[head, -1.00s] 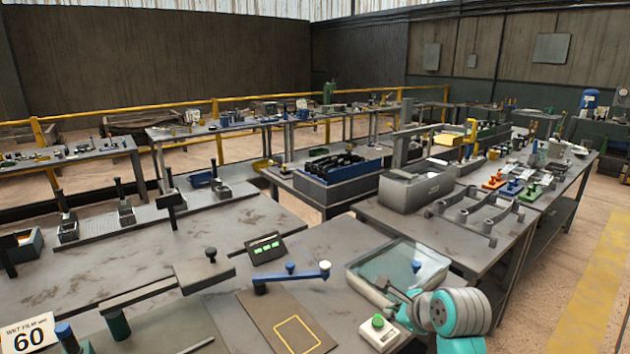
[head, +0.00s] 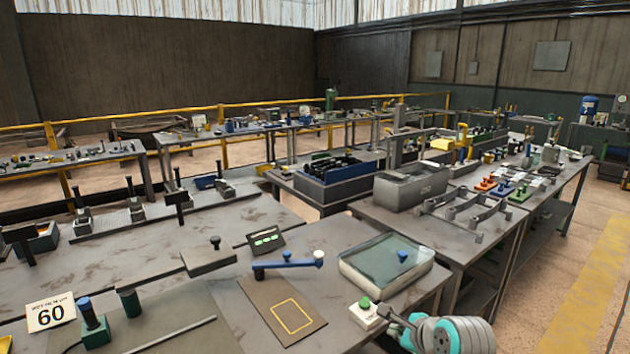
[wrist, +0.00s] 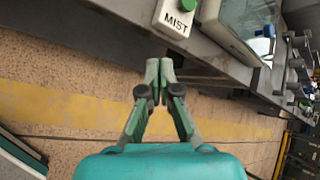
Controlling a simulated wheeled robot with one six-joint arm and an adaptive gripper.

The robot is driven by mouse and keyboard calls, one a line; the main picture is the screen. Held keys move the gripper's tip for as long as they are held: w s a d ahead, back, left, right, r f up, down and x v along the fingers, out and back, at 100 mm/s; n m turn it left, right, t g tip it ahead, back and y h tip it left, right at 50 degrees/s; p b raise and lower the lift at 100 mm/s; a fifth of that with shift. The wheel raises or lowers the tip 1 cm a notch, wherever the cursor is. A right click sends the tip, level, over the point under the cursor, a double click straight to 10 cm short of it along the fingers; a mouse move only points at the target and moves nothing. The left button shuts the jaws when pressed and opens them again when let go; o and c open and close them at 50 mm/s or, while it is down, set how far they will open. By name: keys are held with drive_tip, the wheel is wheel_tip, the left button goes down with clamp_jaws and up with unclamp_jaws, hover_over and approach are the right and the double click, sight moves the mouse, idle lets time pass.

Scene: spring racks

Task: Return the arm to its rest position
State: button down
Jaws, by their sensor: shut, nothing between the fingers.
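My gripper (wrist: 158,72) is shut and empty, with its green fingertips together in the wrist view. It hangs beside the table edge, over the floor. In the head view, my gripper (head: 388,312) and my teal and grey arm show at the bottom right, by the near table corner. A white box with a green button (head: 367,312) sits on the table close to the gripper. It reads MIST in the wrist view (wrist: 175,18).
A glass-topped tray (head: 386,264) with a blue knob lies behind the button box. A brown board with a yellow outline (head: 282,311) and a blue lever (head: 288,262) lie to the left. Open floor (head: 560,300) with a yellow strip is on the right.

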drive_tip(key=s+f+n+t+h, duration=0.1)
drive_tip(key=s+f+n, duration=0.4)
drive_tip(key=s+f, duration=0.55)
drive_tip(key=s+f+n+t+h, duration=0.15)
drive_tip(key=s+f+n, duration=0.5)
drive_tip(key=s, duration=0.65)
drive_tip(key=s+r+n+t, duration=0.1)
drive_tip(key=s+r+n, duration=0.2)
drive_tip(key=s, duration=0.6)
drive_tip(key=s+r+n+t, duration=0.1)
drive_tip(key=s+r+n, duration=0.2)
drive_tip(key=s, duration=0.7)
drive_tip(key=s+r+n+t, duration=0.1)
drive_tip(key=s+r+n, duration=0.2)
drive_tip(key=s, duration=0.6)
drive_tip(key=shift+s+n, duration=0.3)
drive_tip(key=shift+n, duration=0.85)
idle(1.7)
